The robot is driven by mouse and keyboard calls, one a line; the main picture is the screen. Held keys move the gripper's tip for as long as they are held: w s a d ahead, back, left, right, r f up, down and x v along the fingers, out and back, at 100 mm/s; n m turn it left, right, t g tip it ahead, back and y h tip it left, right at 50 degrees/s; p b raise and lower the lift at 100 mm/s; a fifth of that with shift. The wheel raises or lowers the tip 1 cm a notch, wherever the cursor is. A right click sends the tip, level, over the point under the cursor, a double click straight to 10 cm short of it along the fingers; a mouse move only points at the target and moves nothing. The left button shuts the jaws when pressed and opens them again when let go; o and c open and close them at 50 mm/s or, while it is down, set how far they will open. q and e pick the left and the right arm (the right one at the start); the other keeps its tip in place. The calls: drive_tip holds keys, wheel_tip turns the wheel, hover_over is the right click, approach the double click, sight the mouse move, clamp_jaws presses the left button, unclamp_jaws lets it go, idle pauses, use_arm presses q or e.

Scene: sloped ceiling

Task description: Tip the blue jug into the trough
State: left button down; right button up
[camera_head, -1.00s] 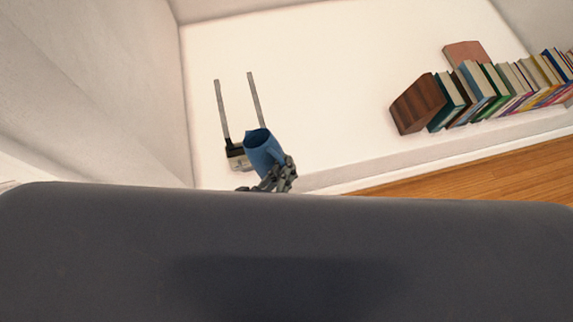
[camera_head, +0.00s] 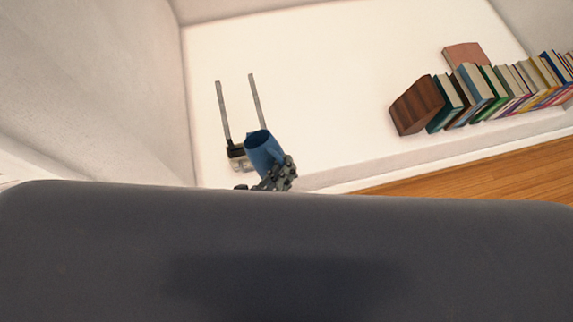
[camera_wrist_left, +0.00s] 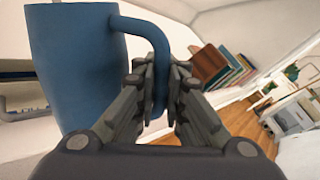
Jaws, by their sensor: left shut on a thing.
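The blue jug (camera_head: 262,150) is held above the white surface in the head view, its open rim toward the top of the picture and slightly tilted. My left gripper (camera_head: 279,177) is at its lower right. In the left wrist view, the jug (camera_wrist_left: 78,70) fills the left side, and my left gripper (camera_wrist_left: 168,75) is shut on its handle. A device with two long grey bars (camera_head: 223,110) and a dark and grey base lies beside and partly behind the jug. I cannot tell whether this is the trough. The jug's inside is barely seen. My right gripper is not in view.
A row of books (camera_head: 490,92) with a brown wooden block (camera_head: 417,105) at its left end stands at the right on the white surface (camera_head: 330,80). The middle of that surface is clear. A wooden floor (camera_head: 470,170) lies beyond its front edge.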

sight(277, 156)
use_arm(q)
drive_tip(key=shift+w+a+r+n+p, duration=0.1)
drive_tip(key=shift+r+n+p, duration=0.25)
drive_tip(key=shift+p, duration=0.3)
drive_tip(key=shift+w+a+r+n+p, duration=0.1)
drive_tip(key=shift+r+n+p, duration=0.25)
drive_tip(key=shift+p, duration=0.3)
idle(0.7)
drive_tip(key=shift+w+a+r+n+g+p, duration=0.2)
drive_tip(key=shift+r+n+g+p, duration=0.25)
drive_tip(key=shift+p, duration=0.6)
idle(0.5)
drive_tip(key=shift+w+a+r+n+g+p, duration=0.25)
drive_tip(key=shift+r+n+p, duration=0.15)
drive_tip(key=shift+p, duration=0.2)
idle(0.4)
drive_tip(key=shift+w+a+r+n+h+p, duration=0.35)
drive_tip(key=shift+r+n+h+p, duration=0.1)
drive_tip(key=shift+p, duration=0.1)
idle(0.4)
drive_tip(key=shift+w+a+r+n+g+h+p, duration=0.15)
drive_tip(key=shift+w+a+r+n+g+p, duration=0.3)
drive_tip(key=shift+p, duration=0.4)
drive_tip(key=shift+w+a+r+n+g+h+p, duration=0.15)
drive_tip(key=shift+r+n+p, duration=0.1)
drive_tip(key=shift+r+p, duration=0.45)
idle(1.0)
